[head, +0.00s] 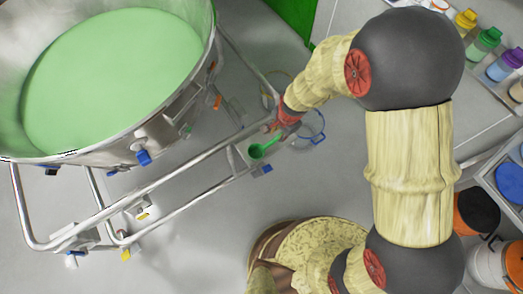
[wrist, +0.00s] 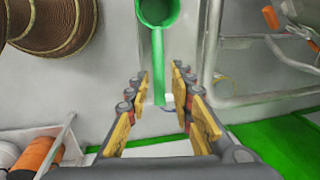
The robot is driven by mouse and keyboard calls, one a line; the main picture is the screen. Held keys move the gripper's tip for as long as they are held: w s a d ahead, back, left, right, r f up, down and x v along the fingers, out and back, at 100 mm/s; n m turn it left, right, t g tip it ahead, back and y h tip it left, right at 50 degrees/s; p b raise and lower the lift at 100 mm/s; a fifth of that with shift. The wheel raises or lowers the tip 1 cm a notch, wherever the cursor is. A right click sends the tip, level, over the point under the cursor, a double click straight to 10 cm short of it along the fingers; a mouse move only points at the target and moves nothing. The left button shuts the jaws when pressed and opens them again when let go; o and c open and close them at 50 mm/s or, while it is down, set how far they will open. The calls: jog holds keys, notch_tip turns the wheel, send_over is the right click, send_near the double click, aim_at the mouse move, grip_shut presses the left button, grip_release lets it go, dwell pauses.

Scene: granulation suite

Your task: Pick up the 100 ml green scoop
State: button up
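The green scoop (head: 261,149) shows in the head view beside the lower rail of the wheeled vessel's frame, just below and left of my gripper (head: 275,128). In the wrist view the scoop's round bowl (wrist: 157,9) is at the top edge, partly cut off, and its straight handle runs down the middle. My gripper (wrist: 157,84) is open there, with one yellow-padded finger on each side of the handle and visible gaps on both sides. The handle's far end lies between the fingers. I cannot tell how far the fingers are above the handle. Any volume mark is unreadable.
A large steel vessel (head: 205,22) of pale green material stands at upper left on a tubular frame (head: 180,179). Coloured-lid bottles (head: 484,42) line a shelf at upper right. Orange and white containers (head: 487,263) stand at lower right. Grey floor (head: 185,250) is open at bottom centre.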

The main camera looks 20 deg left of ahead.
aim_at(276, 139)
jog(key=f+b, duration=0.1)
jog(key=f, duration=0.1)
jog(key=f+b, duration=0.1)
jog(key=f, duration=0.1)
jog(key=a+f+b, duration=0.1)
jog(key=f, duration=0.2)
jog(key=shift+w, duration=0.25)
jog(key=shift+c, duration=0.5)
grip_shut()
